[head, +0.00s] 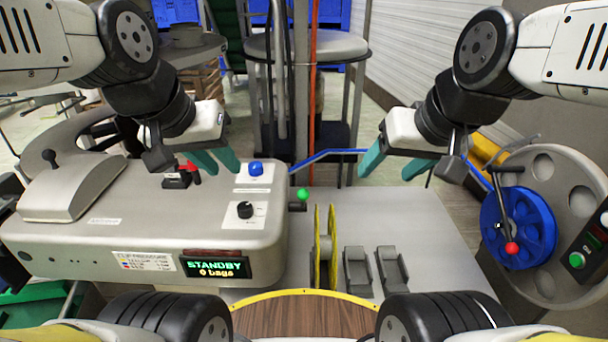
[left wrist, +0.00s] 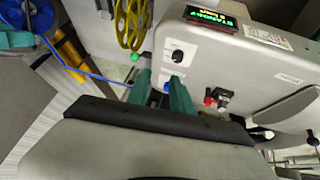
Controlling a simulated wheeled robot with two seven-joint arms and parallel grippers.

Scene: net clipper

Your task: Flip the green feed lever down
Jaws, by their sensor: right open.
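The green feed lever (head: 303,194) shows as a round green knob just above a small dark mount at the right side of the clipper machine. Its knob also shows in the left wrist view (left wrist: 135,57), just beyond one fingertip and apart from it. My left gripper (head: 217,163) is open and empty above the machine top, left of the lever. In the left wrist view a blue button (left wrist: 173,84) shows between its teal fingers. My right gripper (head: 394,165) is open and empty, to the right of the lever and well apart from it.
The machine top carries a blue button (head: 256,168), a black dial (head: 245,210) and a red-handled switch (head: 187,174). Its display (head: 217,268) reads STANDBY, 0 bags. A yellow spool (head: 325,247) stands near the lever. A blue wheel (head: 518,228) is at right.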

